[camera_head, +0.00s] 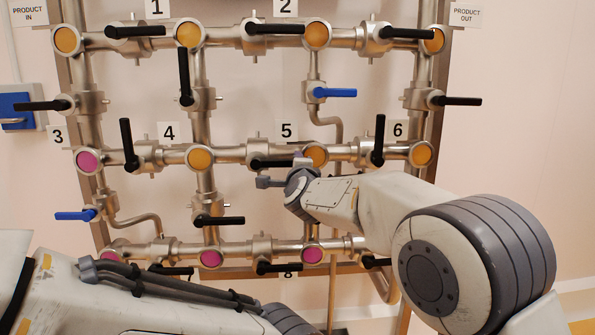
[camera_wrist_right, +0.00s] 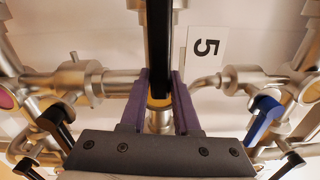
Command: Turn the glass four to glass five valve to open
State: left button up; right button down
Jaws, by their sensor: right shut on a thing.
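The glass four to glass five valve has a black handle (camera_head: 270,163) that lies level, along the pipe between glass four (camera_head: 200,157) and glass five (camera_head: 315,154). My right gripper (camera_head: 299,161) is at the handle, just left of glass five, and partly covers it. In the right wrist view the purple fingers (camera_wrist_right: 160,90) are shut on the black handle (camera_wrist_right: 158,40), which runs up the picture between them. The valve body is partly hidden. My left forearm shows at the lower left of the head view; its gripper is not in view.
A blue-handled valve (camera_head: 335,93) sits above glass five. A black handle (camera_head: 220,221) is on the pipe below glass four. An upright black handle (camera_head: 378,139) stands right of glass five. My right arm covers the lower right pipes.

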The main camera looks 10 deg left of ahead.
jog(key=shift+w+f, duration=0.1)
jog(key=shift+f, duration=1)
jog(key=c, duration=0.7)
grip_release()
jog(key=shift+r, duration=0.1)
jog(key=shift+r, duration=0.1)
jog(key=shift+s, duration=0.2)
jog(key=v, duration=0.5)
jog(key=b+v, duration=0.1)
jog(key=v, duration=0.4)
jog(key=shift+s+r, duration=0.1)
jog(key=shift+r, duration=0.15)
jog(key=shift+d, duration=0.1)
